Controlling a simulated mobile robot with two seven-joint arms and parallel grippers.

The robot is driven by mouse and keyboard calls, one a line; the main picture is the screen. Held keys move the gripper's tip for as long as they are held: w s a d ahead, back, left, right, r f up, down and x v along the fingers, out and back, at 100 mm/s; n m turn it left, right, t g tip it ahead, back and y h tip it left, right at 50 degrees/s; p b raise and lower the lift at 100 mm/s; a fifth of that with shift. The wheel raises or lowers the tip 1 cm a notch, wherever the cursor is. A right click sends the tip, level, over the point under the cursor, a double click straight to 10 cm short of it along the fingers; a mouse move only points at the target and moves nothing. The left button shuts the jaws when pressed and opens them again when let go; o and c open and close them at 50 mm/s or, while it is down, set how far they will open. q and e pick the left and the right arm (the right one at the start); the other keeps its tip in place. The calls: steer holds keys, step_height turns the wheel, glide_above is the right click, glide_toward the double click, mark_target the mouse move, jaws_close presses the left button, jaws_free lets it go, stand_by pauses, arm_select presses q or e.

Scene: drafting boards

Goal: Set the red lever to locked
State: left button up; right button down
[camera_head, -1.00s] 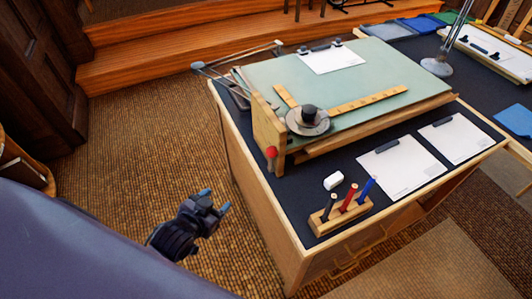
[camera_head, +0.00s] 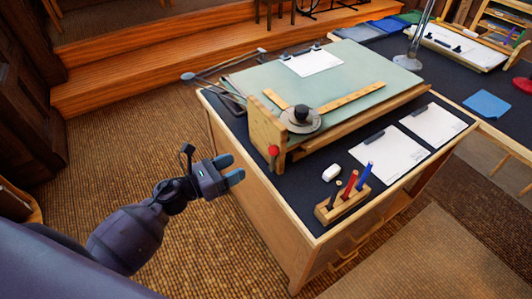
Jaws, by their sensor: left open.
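The red lever (camera_head: 273,151) shows as a small red knob on the front left corner of the drafting board (camera_head: 350,82), by its upright wooden side piece (camera_head: 264,128). The board is green and tilted on the desk. Whether the lever is locked cannot be told from here. My left gripper (camera_head: 233,170) is left of the lever, in front of the desk's left side. Its blue-tipped fingers are apart with nothing between them, and it does not touch the lever. My right gripper is not in view.
A pen block (camera_head: 340,207) with several pens and a white eraser (camera_head: 331,173) stand on the near part of the desk (camera_head: 291,200). Clipped papers (camera_head: 389,151) lie to the right. A ruler with a round head (camera_head: 301,119) lies on the board. Carpet is clear at left.

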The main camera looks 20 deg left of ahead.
mark_target(269, 152)
arm_select(q)
steer(key=shift+m, duration=0.7)
steer(key=p+x, duration=0.1)
steer(key=x, duration=1)
steer(key=shift+s+d, duration=0.2)
steer(key=shift+c, duration=0.4)
jaws_close()
